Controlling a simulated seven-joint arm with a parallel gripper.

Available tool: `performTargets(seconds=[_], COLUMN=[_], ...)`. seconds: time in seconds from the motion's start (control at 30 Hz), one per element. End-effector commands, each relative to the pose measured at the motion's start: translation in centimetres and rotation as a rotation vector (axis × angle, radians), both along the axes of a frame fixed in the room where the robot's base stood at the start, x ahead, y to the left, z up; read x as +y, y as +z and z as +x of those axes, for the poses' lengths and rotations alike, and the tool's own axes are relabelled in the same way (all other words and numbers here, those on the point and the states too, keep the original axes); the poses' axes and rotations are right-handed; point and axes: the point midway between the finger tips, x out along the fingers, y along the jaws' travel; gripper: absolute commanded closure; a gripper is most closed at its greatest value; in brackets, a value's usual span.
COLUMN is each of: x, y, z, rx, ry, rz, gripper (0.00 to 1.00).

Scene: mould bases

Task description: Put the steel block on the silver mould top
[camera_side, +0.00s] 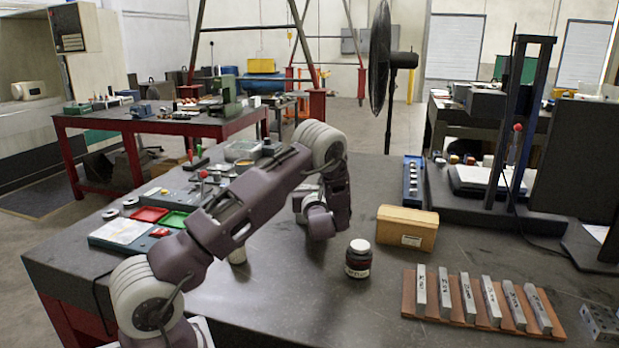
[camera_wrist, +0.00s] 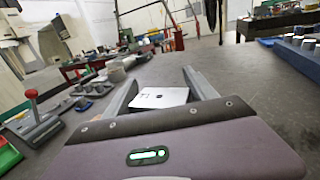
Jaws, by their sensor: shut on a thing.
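In the wrist view my gripper (camera_wrist: 160,80) has its two fingers on either side of a bright silver block (camera_wrist: 160,97) with small dark marks on its face. I take it to be the steel block; the fingers are shut on it. In the side view my arm hides the fingers and the block. Several grey metal pieces (camera_wrist: 95,87) lie on the table beyond the left finger in the wrist view. I cannot tell whether the silver mould top is among them.
On the dark table (camera_side: 300,305) stand a dark jar (camera_side: 358,260), a tan box (camera_side: 407,228) and a wooden rack (camera_side: 485,315) of steel bars. Red and green trays (camera_side: 150,214) lie at left. A red-knobbed lever (camera_wrist: 32,95) stands left in the wrist view. Table between jar and rack is clear.

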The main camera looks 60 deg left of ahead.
Motion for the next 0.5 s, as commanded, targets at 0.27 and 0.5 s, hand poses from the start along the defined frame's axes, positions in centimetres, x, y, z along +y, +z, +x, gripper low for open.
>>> performTargets(seconds=[0.27,0.5], x=[-0.02,-0.02], y=[-0.17,-0.16], z=[0.04,0.04], rx=[-0.001,0.000], ry=[-0.001,-0.001], rz=[0.000,0.000], gripper=[0.27,0.13])
